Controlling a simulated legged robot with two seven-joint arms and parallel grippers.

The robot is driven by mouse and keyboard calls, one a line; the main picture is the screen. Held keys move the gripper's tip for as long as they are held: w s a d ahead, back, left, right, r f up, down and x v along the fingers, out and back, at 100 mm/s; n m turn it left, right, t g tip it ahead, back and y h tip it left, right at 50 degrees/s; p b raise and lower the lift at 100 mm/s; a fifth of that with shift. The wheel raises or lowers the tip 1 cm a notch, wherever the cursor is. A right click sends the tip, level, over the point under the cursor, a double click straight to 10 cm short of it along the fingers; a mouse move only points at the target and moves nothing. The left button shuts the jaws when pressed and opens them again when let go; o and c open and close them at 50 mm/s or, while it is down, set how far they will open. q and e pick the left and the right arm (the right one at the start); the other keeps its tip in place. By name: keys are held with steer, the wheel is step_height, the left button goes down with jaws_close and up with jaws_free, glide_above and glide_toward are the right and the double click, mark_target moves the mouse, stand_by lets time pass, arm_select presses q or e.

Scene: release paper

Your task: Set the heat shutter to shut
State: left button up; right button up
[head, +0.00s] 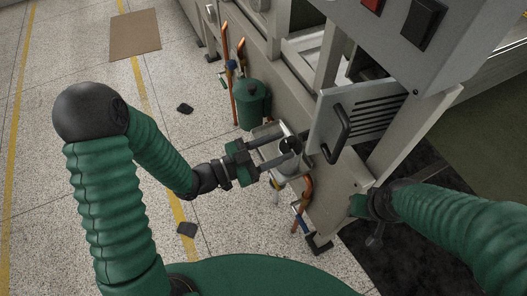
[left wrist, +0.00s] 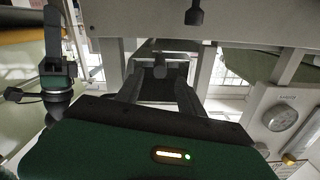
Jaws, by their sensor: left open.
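The heat shutter (head: 372,112) looks like a pale louvred panel with dark slots, at the right of centre in the head view. A black bar handle (head: 337,133) stands on its left part. The panel sits at an angle to the machine frame, with a dark gap behind its upper edge. My left gripper (head: 288,152) is open just left of the handle's lower end, with no clear contact. Its two fingers also show in the left wrist view (left wrist: 158,92), apart, with a dark piece beyond them. My right gripper (head: 362,206) is low beside the machine, its fingers not clear.
The grey machine (head: 420,75) fills the right side, with a red and a black switch above the shutter. A green canister (head: 252,105) and copper pipes stand left of it. A gauge (left wrist: 280,118) shows in the left wrist view. The speckled floor at left is mostly clear.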

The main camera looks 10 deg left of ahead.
arm_select(q)
steer(key=v, duration=0.4)
steer(key=shift+s+a, duration=0.15)
steer(key=shift+a, duration=0.15)
